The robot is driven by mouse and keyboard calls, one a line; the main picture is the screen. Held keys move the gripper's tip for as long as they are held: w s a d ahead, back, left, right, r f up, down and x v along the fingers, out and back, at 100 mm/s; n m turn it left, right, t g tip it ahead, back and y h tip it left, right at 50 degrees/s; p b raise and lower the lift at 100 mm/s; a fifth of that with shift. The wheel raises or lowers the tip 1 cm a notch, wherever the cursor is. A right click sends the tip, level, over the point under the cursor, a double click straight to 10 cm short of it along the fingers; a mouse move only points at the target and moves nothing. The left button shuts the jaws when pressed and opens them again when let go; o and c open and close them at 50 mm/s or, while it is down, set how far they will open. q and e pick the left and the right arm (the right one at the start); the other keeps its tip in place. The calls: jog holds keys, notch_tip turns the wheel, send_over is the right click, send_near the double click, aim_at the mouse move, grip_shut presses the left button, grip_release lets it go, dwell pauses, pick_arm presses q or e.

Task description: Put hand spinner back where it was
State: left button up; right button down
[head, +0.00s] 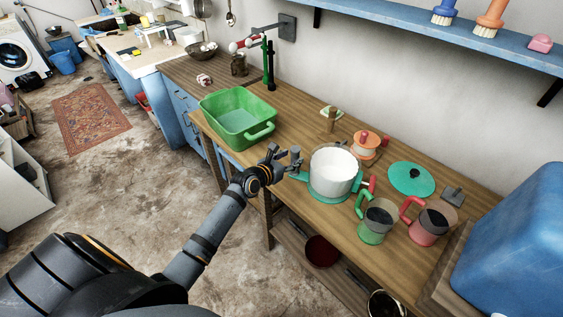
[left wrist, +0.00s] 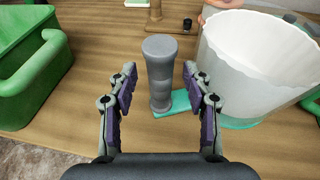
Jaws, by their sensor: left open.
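The hand spinner appears to be the white drum (head: 334,168) on a teal base (head: 331,194), standing on the wooden counter. It also shows in the left wrist view as a translucent white drum (left wrist: 252,65). A grey upright grip (left wrist: 161,85) stands on a teal arm reaching out from the base. My left gripper (head: 284,157) is open at the drum's left side. In the left wrist view its fingers (left wrist: 160,72) are on either side of the grey grip, with gaps visible. My right gripper is not in view.
A green tub (head: 224,105) stands left of my gripper. A teal lid (head: 412,178), a green jug (head: 377,219) and a red jug (head: 433,222) are at the right. An orange reel-like thing (head: 365,151) stands behind the drum. A blue shelf (head: 410,20) hangs above.

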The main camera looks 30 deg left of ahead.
pick_arm(q)
jog(key=p+v, duration=0.2)
jog(key=v, duration=0.7)
jog(key=shift+s, duration=0.15)
jog(key=s+a+f+m+g+y, duration=0.15)
jog(key=s+f+m, duration=0.3)
jog(key=f, duration=0.45)
jog(key=s+a+f+m+g+y, duration=0.1)
jog(key=s+a+f+m+g, duration=0.25)
jog(key=f, duration=0.65)
jog(key=s+a+f+m+g+y, duration=0.1)
jog(key=s+a+f+m, duration=0.1)
jog(key=s+f+m, duration=0.5)
jog(key=s+d+f+m+g, duration=0.2)
jog(key=s+f+m, duration=0.7)
jog(key=s, duration=0.5)
jog(key=s+d+f+m+g, duration=0.3)
jog(key=s+f+m, duration=0.7)
jog(key=s, duration=0.4)
jog(key=shift+s+d+f+g, duration=0.3)
jog(key=shift+d+f+g, duration=0.05)
jog(key=shift+f+g, duration=0.55)
